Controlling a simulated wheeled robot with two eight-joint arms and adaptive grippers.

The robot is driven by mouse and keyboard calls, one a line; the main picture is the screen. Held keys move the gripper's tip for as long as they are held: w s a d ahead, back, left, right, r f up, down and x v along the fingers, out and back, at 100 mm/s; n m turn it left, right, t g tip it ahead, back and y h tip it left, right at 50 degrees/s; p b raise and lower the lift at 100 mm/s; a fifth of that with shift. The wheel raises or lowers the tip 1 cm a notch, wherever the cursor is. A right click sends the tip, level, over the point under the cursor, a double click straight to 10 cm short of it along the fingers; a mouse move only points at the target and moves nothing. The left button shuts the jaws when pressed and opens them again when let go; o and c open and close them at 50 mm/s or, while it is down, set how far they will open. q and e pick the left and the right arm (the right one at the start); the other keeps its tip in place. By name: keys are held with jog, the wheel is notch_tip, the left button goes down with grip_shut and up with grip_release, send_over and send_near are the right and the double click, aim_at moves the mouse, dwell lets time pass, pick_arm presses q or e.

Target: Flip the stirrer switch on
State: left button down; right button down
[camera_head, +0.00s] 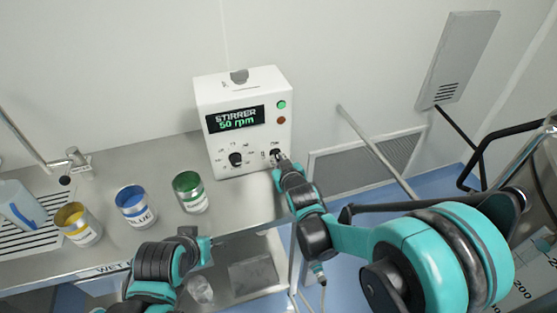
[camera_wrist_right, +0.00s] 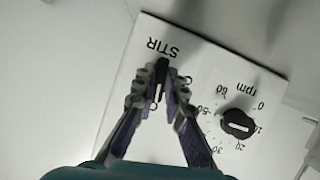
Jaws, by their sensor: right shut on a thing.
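The white stirrer control box (camera_head: 255,83) stands on the bench against the wall. Its display (camera_head: 236,119) reads "STIRRER 50 rpm" in green. The stirrer switch (camera_wrist_right: 161,72), a black lever-like knob beside the word STIR, is between the fingers of my right gripper (camera_wrist_right: 163,92). The right gripper (camera_head: 281,160) is shut on it at the box's lower right, partly hiding it in the head view. A black rpm dial (camera_wrist_right: 238,125) is beside it. My left gripper (camera_head: 204,246) is low at the bench's front; its fingers are unclear.
A green lamp (camera_head: 281,104) and a dark red one (camera_head: 281,120) are on the box. Yellow (camera_head: 78,225), blue (camera_head: 136,206) and green (camera_head: 189,192) cans stand on the bench. A metal pole (camera_head: 378,155) stands right of the box. A steel vessel (camera_head: 535,255) is at the far right.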

jog(key=shift+m+y, duration=0.5)
jog(key=shift+m, duration=0.2)
jog(key=c, duration=1.6)
grip_release()
jog(key=shift+d, duration=0.1)
jog(key=v, duration=1.2)
jog(key=shift+w+r, duration=0.1)
jog(key=shift+r, duration=0.1)
